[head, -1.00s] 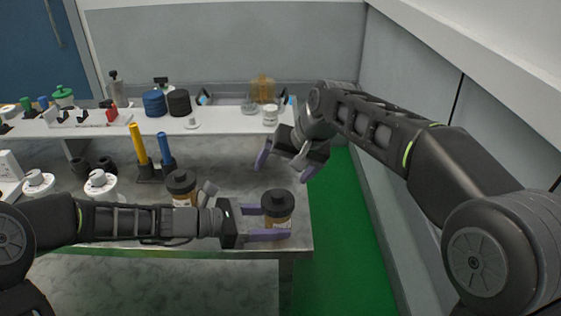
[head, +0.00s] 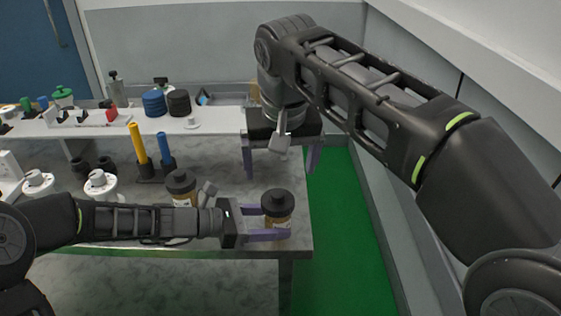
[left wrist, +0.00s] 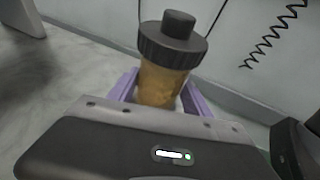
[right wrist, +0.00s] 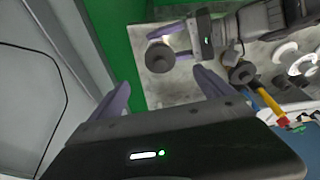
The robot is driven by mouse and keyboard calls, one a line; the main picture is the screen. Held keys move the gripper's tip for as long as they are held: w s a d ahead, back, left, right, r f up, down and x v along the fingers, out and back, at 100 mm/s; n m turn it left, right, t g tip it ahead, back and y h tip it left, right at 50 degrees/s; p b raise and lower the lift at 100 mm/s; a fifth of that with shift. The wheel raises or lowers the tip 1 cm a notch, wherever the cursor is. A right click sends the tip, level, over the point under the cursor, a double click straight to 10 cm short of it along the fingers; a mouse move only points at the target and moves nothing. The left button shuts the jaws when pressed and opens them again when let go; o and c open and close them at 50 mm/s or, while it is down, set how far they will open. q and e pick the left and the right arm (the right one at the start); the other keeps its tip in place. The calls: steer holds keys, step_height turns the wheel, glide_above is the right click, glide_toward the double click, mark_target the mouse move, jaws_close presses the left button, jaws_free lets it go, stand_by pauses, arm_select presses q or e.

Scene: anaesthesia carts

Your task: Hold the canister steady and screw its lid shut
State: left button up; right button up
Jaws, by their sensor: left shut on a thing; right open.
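The canister (head: 277,222) is an amber jar with a black knobbed lid (head: 277,201), upright near the cart's right front corner. It also shows in the left wrist view (left wrist: 162,84), with the lid (left wrist: 172,40) sitting on top; I cannot tell how tight it is. My left gripper (head: 268,222) is shut around the canister's body, below the lid. My right gripper (head: 281,165) is open and empty, pointing down above and behind the canister. In the right wrist view its fingers (right wrist: 165,95) are apart, and the lid (right wrist: 159,57) shows beyond them.
A second black-lidded amber jar (head: 181,187) stands left of my left gripper. Yellow (head: 138,143) and blue (head: 166,148) upright tools, white pots (head: 101,184) and a raised shelf (head: 215,124) occupy the cart. A wall closes the right side, beyond the green floor (head: 340,220).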

mark_target(276, 194)
steer(key=x, duration=1.1)
steer(key=shift+w+f, duration=0.1)
steer(key=shift+f, duration=0.15)
steer(key=c, duration=1.4)
steer(key=shift+m+h, duration=0.4)
steer(key=shift+m, duration=1.1)
steer(key=shift+a, duration=0.1)
steer(key=shift+m+h, duration=0.4)
steer(key=shift+m, duration=1)
steer(key=shift+w+a+m+g+h, duration=0.1)
steer(key=shift+m+g+h, duration=0.25)
steer(key=shift+m, duration=1.15)
